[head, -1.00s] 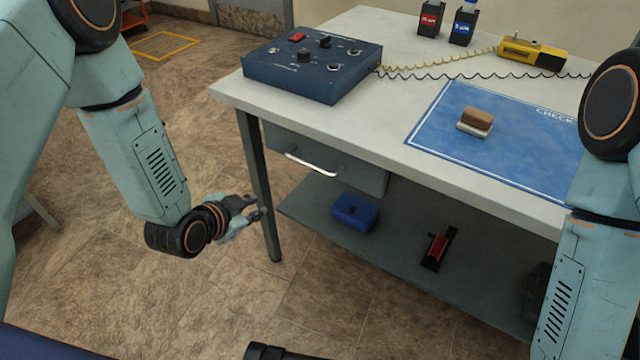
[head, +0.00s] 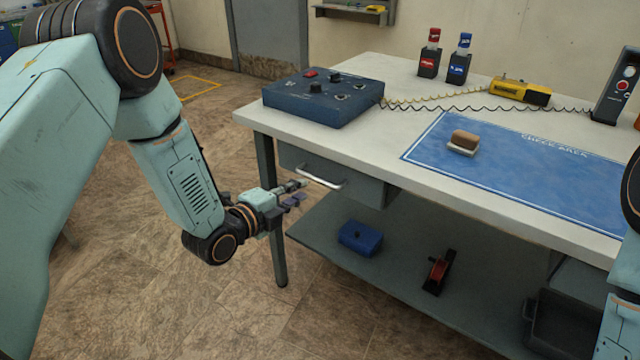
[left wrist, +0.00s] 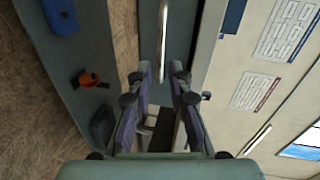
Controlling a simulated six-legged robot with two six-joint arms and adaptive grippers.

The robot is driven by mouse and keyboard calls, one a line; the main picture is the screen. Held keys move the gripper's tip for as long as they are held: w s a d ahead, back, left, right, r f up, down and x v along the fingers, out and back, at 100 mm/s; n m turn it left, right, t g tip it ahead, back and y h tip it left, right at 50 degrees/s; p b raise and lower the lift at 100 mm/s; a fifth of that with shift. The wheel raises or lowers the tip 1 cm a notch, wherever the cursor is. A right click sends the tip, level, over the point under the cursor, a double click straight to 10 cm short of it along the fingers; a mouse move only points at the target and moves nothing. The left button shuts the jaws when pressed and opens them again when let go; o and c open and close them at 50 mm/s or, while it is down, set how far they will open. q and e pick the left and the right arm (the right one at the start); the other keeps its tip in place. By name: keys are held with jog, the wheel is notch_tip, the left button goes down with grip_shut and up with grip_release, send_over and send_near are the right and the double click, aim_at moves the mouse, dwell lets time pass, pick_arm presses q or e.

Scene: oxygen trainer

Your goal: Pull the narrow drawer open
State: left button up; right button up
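The narrow drawer (head: 357,184) is under the left part of the bench top, with a silver bar handle (head: 321,179) on its front. It looks closed. My left gripper (head: 300,191) is just left of the handle, fingers pointing at it. In the left wrist view the fingers (left wrist: 162,88) are apart, and the handle (left wrist: 163,40) lies ahead between their lines, seemingly not touched. My right gripper is out of view; only part of my right arm shows at the right edge.
The bench top (head: 370,135) carries a blue control box (head: 322,98), a blue mat (head: 530,175) with a brown-and-white block (head: 463,143), and two bottles. The lower shelf (head: 390,275) holds a blue box (head: 360,238) and a red-black item (head: 437,272). A table leg (head: 272,215) stands near my left gripper.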

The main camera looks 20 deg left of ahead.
aim_at(314, 180)
pick_arm(q)
jog(key=shift+m, duration=0.4)
jog(key=shift+b+x, duration=1.35)
jog(key=shift+x, duration=2.7)
jog(key=shift+w+a+r, duration=0.1)
jog(key=shift+a, duration=0.05)
grip_shut()
